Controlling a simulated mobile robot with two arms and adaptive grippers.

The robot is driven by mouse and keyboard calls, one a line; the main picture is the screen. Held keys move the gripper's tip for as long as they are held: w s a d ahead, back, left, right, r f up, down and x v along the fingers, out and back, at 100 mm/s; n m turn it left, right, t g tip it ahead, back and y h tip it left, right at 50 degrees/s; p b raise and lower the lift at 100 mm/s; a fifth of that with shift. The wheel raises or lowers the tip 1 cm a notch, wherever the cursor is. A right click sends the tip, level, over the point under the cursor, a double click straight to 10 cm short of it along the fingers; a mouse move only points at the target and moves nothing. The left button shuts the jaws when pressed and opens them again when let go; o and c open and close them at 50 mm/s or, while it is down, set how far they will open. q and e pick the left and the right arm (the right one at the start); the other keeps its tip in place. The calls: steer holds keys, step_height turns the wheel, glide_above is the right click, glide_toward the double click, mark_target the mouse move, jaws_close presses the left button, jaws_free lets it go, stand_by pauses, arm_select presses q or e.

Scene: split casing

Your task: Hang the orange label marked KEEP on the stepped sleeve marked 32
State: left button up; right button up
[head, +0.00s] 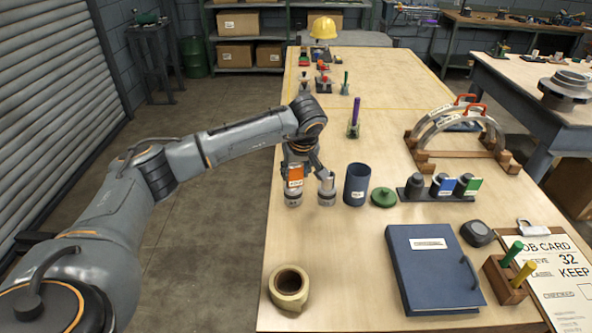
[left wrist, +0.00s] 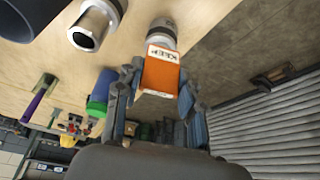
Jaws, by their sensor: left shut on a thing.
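The orange label (head: 294,176) is held by my left gripper (head: 303,166), which is shut on it. In the left wrist view, the label (left wrist: 160,73) sits between the two fingers (left wrist: 159,84) and its white strip reads KEEP, upside down. A grey metal sleeve (head: 293,199) stands upright right at the label, which covers its upper part. I cannot tell whether the label hangs on it or is only in front. A second grey sleeve (head: 326,190) stands just right; in the wrist view its hollow end (left wrist: 88,30) shows. No sleeve number is legible. My right gripper is out of view.
A dark blue cup (head: 356,186) and a green lid (head: 383,197) stand right of the sleeves. A black stand (head: 436,194) carries blue and green labels. A job card (head: 560,268) reads 32 and KEEP. A tape roll (head: 289,286) and blue binder (head: 432,268) lie nearer.

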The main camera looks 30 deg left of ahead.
mark_target(296, 185)
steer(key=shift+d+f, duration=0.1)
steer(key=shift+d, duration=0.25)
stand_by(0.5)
arm_select(q)
steer(key=shift+f+b, duration=0.3)
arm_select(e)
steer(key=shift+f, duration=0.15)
arm_select(q)
steer(key=shift+f+b, duration=0.7)
steer(key=shift+f, duration=0.5)
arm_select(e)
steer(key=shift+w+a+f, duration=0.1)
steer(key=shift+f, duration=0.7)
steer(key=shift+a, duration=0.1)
arm_select(q)
steer(key=shift+f, duration=0.15)
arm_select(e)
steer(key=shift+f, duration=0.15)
arm_select(q)
steer(key=shift+f+b, duration=0.9)
steer(key=shift+f, duration=0.15)
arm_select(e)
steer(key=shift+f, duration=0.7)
arm_select(q)
steer(key=o, duration=1.3)
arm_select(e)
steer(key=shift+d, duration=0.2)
